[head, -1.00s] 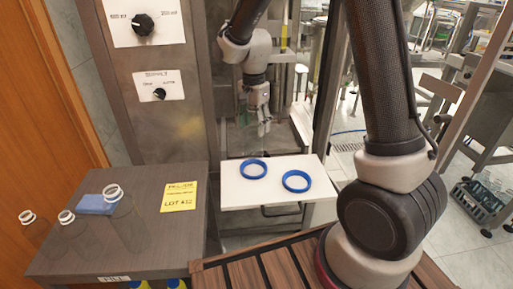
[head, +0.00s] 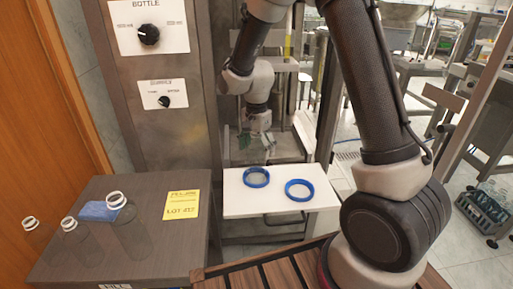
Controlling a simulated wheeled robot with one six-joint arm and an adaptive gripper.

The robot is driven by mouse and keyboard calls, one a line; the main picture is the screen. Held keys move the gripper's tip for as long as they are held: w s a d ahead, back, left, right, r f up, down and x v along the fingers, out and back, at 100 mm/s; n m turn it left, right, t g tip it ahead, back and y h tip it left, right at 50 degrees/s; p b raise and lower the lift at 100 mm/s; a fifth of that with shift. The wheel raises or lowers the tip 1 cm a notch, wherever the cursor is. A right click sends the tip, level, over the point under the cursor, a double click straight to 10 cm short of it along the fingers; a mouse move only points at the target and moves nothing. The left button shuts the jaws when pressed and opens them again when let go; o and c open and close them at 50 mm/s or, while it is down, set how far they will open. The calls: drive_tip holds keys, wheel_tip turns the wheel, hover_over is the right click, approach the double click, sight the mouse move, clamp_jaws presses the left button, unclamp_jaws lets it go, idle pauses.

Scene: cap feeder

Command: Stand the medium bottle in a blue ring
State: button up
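Three clear bottles with white neck rims stand on the dark table at the left: a left bottle (head: 38,238), a middle bottle (head: 76,243) and a right bottle (head: 130,232). The right one looks the largest; I cannot tell surely which is the medium one. Two blue rings, a left ring (head: 256,178) and a right ring (head: 299,190), lie on a white shelf. Both look empty. My gripper (head: 266,151) points down above and behind the left ring. Its fingers are small and blurred, so I cannot tell if it is open or holds anything.
The white shelf (head: 240,205) is clear around the rings. A steel panel with knobs (head: 149,36) rises behind the table.

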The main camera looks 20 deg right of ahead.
wheel_tip(320, 180, up, 12)
drive_tip(key=shift+r, duration=0.25)
drive_tip(key=s+d+r+n+t, duration=0.2)
drive_tip(key=s+d+r+n, duration=0.4)
drive_tip(key=s+d+r, duration=0.55)
drive_tip(key=s+d+n+t, duration=0.1)
drive_tip(key=s+n, duration=0.1)
drive_tip(key=s, duration=0.5)
drive_tip(key=s+d+f+n+t, duration=0.1)
drive_tip(key=s+d+n, duration=0.1)
drive_tip(key=s, duration=0.5)
drive_tip(key=shift+s+d+f+n, duration=0.15)
drive_tip(key=shift+s+n, duration=0.1)
drive_tip(key=shift+n, duration=0.35)
